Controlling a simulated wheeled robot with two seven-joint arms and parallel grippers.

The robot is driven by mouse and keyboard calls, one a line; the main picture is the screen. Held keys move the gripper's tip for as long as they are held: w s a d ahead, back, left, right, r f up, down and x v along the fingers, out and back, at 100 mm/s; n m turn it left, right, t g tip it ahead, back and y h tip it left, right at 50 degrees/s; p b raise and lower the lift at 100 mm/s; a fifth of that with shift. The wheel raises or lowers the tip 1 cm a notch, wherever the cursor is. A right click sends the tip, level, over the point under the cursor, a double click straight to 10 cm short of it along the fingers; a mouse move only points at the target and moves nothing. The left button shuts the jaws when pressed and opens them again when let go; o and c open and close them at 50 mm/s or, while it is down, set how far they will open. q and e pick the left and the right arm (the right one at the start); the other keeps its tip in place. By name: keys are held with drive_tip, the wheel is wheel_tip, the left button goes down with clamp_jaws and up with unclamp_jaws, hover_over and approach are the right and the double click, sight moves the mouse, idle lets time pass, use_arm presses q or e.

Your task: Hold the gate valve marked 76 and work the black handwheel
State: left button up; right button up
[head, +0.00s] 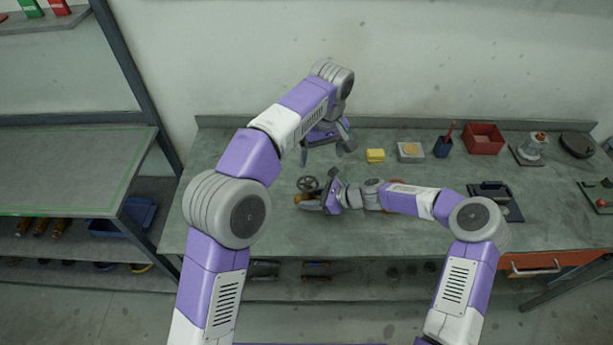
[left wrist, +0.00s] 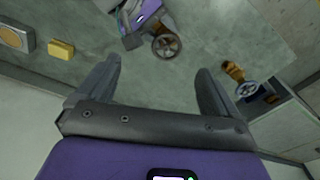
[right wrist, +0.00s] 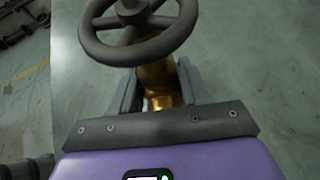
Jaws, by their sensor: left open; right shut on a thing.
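The gate valve has a brass body (right wrist: 160,92) and a black spoked handwheel (right wrist: 138,32). My right gripper (head: 318,202) is shut on the brass body, with a finger on either side of it in the right wrist view. The handwheel (head: 307,184) sits beside the fingers in the head view. No marking 76 is legible. My left gripper (head: 322,152) is open and empty, higher than the valve and towards the wall. In the left wrist view the handwheel (left wrist: 166,45) lies beyond the open fingertips, apart from them.
Another brass valve with a blue-grey wheel (left wrist: 248,89) shows in the left wrist view. A yellow block (head: 375,155), a grey box (head: 410,151), a dark blue cup (head: 442,147) and a red bin (head: 484,138) stand along the back. The workbench (head: 350,235) is clear in front.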

sight(307, 182)
use_arm(q)
drive_tip(key=w+a+f+n, duration=0.1)
drive_tip(key=w+a+n, duration=0.25)
drive_tip(key=n, duration=0.25)
drive_tip(key=shift+g+h, duration=0.3)
drive_tip(key=shift+g, duration=0.1)
drive_tip(key=f, duration=1.2)
drive_tip(key=shift+s+f, duration=0.1)
drive_tip(key=shift+s, duration=0.15)
drive_tip(key=shift+c, duration=0.4)
drive_tip(key=c, duration=1)
